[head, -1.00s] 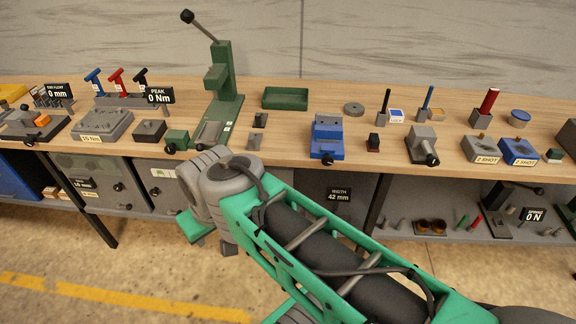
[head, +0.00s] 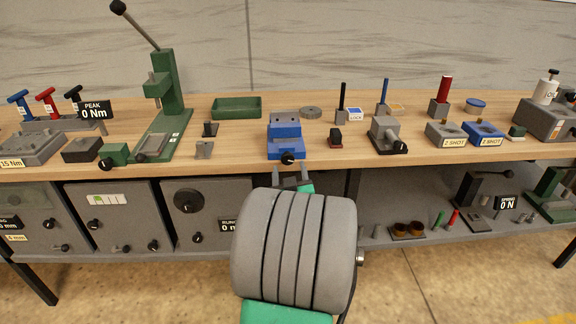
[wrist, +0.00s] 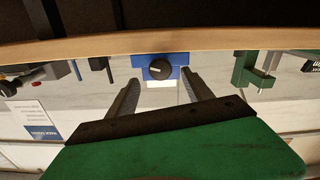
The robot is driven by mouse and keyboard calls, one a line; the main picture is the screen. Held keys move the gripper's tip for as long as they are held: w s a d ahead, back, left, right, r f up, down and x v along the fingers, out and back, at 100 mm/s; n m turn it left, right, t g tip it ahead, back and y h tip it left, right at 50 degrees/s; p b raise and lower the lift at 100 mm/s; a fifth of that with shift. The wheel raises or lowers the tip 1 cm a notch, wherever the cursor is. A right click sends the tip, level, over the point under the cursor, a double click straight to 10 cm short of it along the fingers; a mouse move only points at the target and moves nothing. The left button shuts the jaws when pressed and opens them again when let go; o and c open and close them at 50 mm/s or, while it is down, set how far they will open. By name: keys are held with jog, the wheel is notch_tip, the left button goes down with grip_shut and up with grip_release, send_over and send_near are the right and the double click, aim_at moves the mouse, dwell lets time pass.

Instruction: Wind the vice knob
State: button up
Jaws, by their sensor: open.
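The blue vice (head: 286,140) stands on the bench top near the middle of the head view. Its round black knob (head: 288,158) is on the front face, at the bench's front edge. In the wrist view the knob (wrist: 160,69) shows a pale pointer mark, with the blue vice body (wrist: 141,60) around it. My gripper (head: 291,170) is open and empty just in front of the bench edge, below the knob in the picture. In the wrist view my gripper's two fingers (wrist: 160,80) are spread to either side of the knob, apart from it.
A green press (head: 164,95) with a long lever stands left of the vice, and a green tray (head: 236,107) behind it. A grey clamp block (head: 386,132) with a black knob and a small dark block (head: 335,138) stand to the right. The bench's front edge (head: 240,171) lies close to my gripper.

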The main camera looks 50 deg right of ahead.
aim_at(288, 160)
jog(key=x, duration=0.4)
jog(key=shift+w+d, duration=0.2)
jog(key=shift+c, duration=0.5)
grip_shut()
